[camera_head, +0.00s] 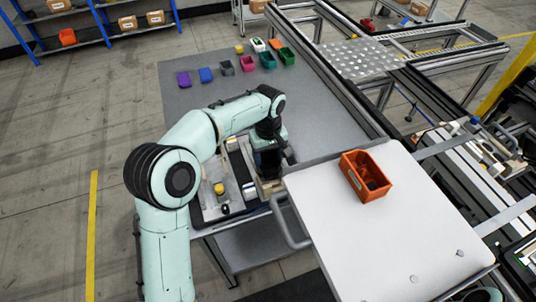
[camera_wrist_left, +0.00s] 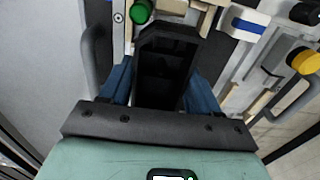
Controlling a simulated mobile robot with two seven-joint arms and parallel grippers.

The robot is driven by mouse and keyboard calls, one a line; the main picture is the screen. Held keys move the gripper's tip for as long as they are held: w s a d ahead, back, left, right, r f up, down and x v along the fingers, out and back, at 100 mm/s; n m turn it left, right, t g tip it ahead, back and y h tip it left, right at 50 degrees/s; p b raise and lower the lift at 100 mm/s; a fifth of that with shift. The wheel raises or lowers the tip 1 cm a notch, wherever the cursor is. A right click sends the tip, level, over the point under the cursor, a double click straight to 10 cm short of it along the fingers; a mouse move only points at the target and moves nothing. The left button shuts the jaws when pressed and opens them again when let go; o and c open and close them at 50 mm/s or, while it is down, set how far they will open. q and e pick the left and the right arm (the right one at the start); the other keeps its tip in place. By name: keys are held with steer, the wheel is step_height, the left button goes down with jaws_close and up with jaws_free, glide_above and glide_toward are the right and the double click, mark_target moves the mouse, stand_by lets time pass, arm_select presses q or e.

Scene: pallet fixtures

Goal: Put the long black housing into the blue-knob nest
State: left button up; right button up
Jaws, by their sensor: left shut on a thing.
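My left gripper (camera_head: 268,165) is over the fixture area at the near edge of the grey table. In the left wrist view, its blue fingers (camera_wrist_left: 160,88) are shut on the long black housing (camera_wrist_left: 165,62), one on each side. The housing points away from the wrist; in the head view I cannot make it out against the dark gripper. The wrist view shows a green knob (camera_wrist_left: 138,10) beside the housing's far end, a blue-and-white part (camera_wrist_left: 247,24) to its right and a yellow knob (camera_wrist_left: 303,61) farther right. I cannot tell whether the housing touches a nest.
An orange bin (camera_head: 366,177) stands on a white top (camera_head: 400,240) to the right. Several small coloured bins, including a teal one (camera_head: 267,60), line the table's far side. The middle of the grey table (camera_head: 320,115) is clear. A conveyor frame borders it on the right.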

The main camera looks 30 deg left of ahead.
arm_select(q)
steer(key=shift+f, duration=0.2)
arm_select(e)
steer(key=shift+f, duration=0.1)
arm_select(q)
steer(key=shift+f+b, duration=0.45)
steer(key=shift+f, duration=0.4)
arm_select(e)
steer(key=shift+s+f, duration=0.25)
steer(key=shift+f, duration=0.2)
arm_select(q)
steer(key=o, duration=1.2)
step_height(320, 180, up, 13)
steer(key=p, duration=0.2)
steer(key=shift+r, duration=0.2)
arm_select(e)
steer(key=r, duration=0.1)
steer(key=w+r, duration=0.1)
steer(key=r, duration=0.1)
steer(key=shift+w, duration=0.3)
